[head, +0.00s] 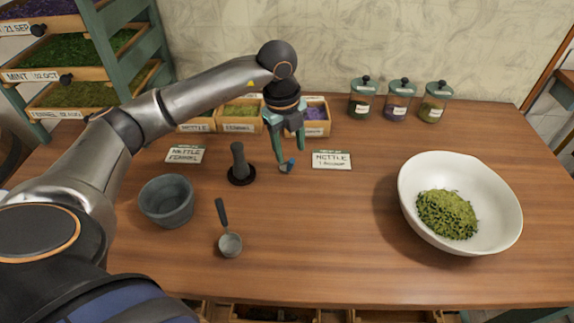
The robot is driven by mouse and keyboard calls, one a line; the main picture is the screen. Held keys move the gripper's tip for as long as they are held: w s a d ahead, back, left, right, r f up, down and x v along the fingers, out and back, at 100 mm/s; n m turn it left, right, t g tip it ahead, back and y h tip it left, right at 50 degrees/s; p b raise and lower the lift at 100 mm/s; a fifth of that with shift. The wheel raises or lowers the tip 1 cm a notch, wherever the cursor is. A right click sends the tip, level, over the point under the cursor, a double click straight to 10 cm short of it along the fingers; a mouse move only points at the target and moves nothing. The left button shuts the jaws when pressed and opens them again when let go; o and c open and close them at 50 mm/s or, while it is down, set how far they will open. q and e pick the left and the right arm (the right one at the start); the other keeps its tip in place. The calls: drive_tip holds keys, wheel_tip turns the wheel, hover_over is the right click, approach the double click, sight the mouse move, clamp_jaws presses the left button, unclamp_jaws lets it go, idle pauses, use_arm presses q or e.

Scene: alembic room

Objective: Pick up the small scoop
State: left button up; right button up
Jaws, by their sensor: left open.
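A small scoop (286,168) with a bluish handle and a small grey bowl is at the middle of the wooden table, partly hidden by my left gripper. My left gripper (291,155) points down right over it, with its teal fingers apart. The scoop's handle shows between or just beside the fingertips; I cannot tell whether they touch it. A larger scoop (229,243) with a dark handle and grey round bowl lies nearer the front edge. My right gripper is not in view.
A grey mortar (167,203) and dark pestle (239,164) stand left. A white bowl (411,187) with green herbs is right. Label cards (331,160), herb boxes (240,124) and lidded jars (398,100) are behind.

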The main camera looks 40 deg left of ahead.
sight(291, 170)
use_arm(q)
drive_tip(key=shift+w+f+p, duration=0.2)
drive_tip(key=shift+f+p, duration=0.1)
drive_tip(key=shift+f, duration=2.7)
clamp_jaws()
